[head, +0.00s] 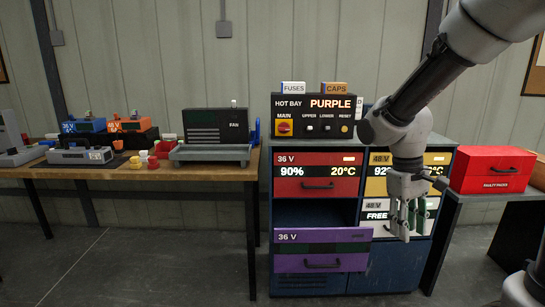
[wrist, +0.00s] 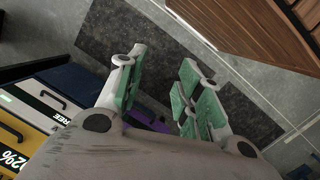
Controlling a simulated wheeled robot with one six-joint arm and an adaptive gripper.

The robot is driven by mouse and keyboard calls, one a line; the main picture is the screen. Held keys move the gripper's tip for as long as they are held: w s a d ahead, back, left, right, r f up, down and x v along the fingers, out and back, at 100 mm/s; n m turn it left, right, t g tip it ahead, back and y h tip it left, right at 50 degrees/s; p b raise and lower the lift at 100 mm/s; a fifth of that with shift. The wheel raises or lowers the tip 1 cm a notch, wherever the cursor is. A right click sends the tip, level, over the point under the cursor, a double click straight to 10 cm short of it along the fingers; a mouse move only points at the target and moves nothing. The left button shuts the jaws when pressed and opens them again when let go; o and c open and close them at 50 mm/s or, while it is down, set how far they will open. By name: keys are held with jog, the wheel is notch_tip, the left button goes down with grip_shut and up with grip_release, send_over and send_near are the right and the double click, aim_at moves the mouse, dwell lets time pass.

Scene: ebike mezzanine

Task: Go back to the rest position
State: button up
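My gripper (head: 408,220) hangs in front of the right side of the charging cabinet, by the white "FREE" drawer (head: 376,216). In the wrist view the green-padded fingers (wrist: 160,85) are spread apart with nothing between them, so it is open and empty. My arm comes down from the upper right and hides part of the yellow drawer (head: 378,187) and the white one. The purple drawer (head: 322,258) stands pulled out at the lower left of the cabinet, with a dark opening above it. The red drawer (head: 317,187) above is shut.
A control box (head: 312,116) reading "PURPLE" stands on the cabinet. A red box (head: 492,169) sits on a bench at the right. Floor is clear in front of the workbench.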

jog(key=s+d+r+m+t, duration=0.2)
jog(key=s+r+t, duration=0.1)
jog(key=s+r, duration=0.2)
jog(key=s+d+r+m+t+y, duration=0.1)
jog(key=s+d+r+t, duration=0.1)
jog(key=s+r, duration=0.4)
jog(key=shift+s+d+r+m+t+y, duration=0.3)
jog(key=shift+s+d+m+t, duration=0.15)
jog(key=shift+s, duration=0.15)
